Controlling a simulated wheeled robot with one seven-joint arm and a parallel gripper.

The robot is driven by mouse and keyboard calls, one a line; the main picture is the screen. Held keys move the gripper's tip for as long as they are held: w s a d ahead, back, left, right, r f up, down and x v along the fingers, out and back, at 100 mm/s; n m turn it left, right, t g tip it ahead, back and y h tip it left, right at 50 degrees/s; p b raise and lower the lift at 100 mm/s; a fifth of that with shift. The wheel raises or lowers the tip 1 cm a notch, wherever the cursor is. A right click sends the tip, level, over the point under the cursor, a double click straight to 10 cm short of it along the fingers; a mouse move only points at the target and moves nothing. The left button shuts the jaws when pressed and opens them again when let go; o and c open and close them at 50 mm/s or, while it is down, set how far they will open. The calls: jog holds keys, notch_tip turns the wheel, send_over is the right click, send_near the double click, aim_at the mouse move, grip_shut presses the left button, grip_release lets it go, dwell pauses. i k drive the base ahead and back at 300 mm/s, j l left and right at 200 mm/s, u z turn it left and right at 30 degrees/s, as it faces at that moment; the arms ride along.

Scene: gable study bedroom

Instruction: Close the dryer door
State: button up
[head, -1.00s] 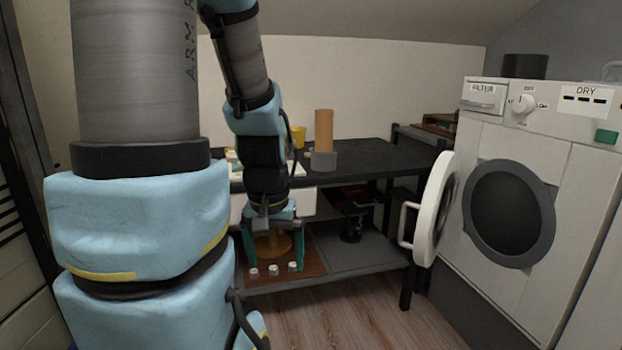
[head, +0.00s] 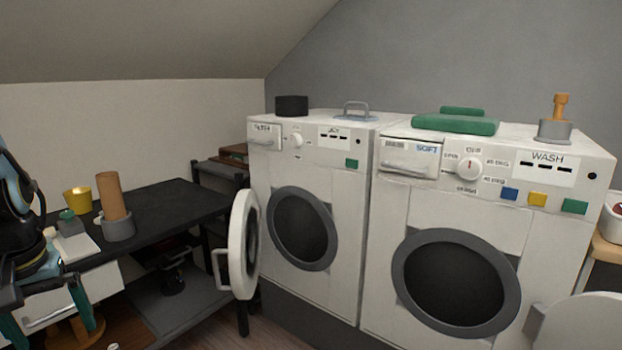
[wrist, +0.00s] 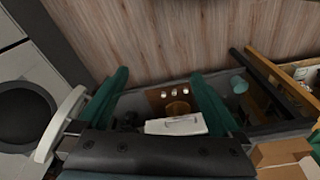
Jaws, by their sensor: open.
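The dryer (head: 345,235), the left of two white machines, has its round opening (head: 302,228) facing the room. Its white door (head: 238,250) stands swung open to the left, with a handle (head: 217,268) on its outer side. The door also shows at the left of the wrist view (wrist: 58,128), left of my fingers. My gripper (head: 50,322) is at the lower left of the head view, left of the door and apart from it. In the wrist view my gripper's (wrist: 160,82) green fingers are spread wide with nothing held between them.
A dark table (head: 165,205) with a lower shelf stands left of the dryer and carries a yellow cup (head: 77,200) and a brown cylinder (head: 111,194). The washer (head: 455,215) stands right of the dryer. A pale disc (head: 590,322) sticks out at the lower right. Floor is bare before the table.

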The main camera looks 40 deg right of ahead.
aim_at(243, 251)
jog(key=i+l+u, duration=0.3)
jog(key=i, duration=0.15)
jog(key=i+l+u, duration=0.3)
jog(key=i+l, duration=0.05)
jog(key=i, duration=0.15)
